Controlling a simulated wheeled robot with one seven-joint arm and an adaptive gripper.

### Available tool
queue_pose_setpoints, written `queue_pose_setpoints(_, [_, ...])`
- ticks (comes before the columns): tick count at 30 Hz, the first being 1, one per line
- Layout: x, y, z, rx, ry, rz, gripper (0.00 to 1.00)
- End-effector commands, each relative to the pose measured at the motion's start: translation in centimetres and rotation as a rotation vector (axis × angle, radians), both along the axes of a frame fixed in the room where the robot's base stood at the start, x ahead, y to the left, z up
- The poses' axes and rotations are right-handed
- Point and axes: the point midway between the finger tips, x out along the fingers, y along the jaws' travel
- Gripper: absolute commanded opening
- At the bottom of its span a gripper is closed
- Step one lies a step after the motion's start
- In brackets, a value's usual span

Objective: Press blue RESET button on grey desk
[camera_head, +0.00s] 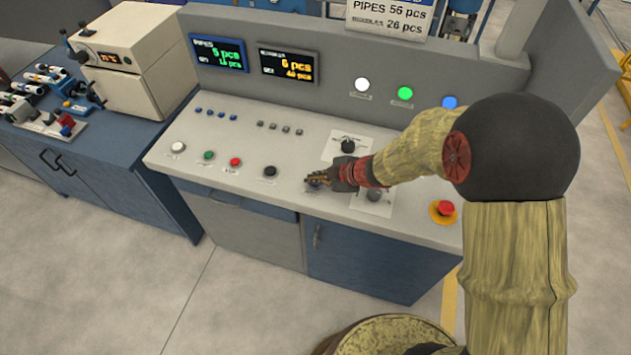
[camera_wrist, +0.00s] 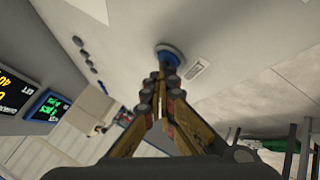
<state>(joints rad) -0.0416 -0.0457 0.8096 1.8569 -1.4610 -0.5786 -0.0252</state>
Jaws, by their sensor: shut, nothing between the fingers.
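The blue button (camera_wrist: 172,52) sits on the light grey desk panel (camera_head: 270,200), with a small white label beside it. In the wrist view it is a round blue disc at the top centre, partly covered by my fingertips. My gripper (camera_wrist: 165,75) is shut and empty, with its fingertips together at the button. In the head view my gripper (camera_head: 320,179) reaches down to the front row of controls, and the button is mostly hidden under it. I cannot tell whether the fingertips touch the button or how far it is pressed.
White (camera_head: 178,147), green (camera_head: 209,155), red (camera_head: 235,162) and black (camera_head: 270,171) buttons line the front row to the left. A black knob (camera_head: 348,146) stands behind my gripper. A red emergency button (camera_head: 445,208) is at the right. Two displays (camera_head: 289,66) stand behind.

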Motion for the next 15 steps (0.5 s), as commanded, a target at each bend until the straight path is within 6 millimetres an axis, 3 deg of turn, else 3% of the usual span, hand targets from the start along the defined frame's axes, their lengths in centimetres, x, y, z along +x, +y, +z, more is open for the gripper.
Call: queue_pose_setpoints(15, [0.0,0.0,1.6,-0.001,0.001,0.000,0.00])
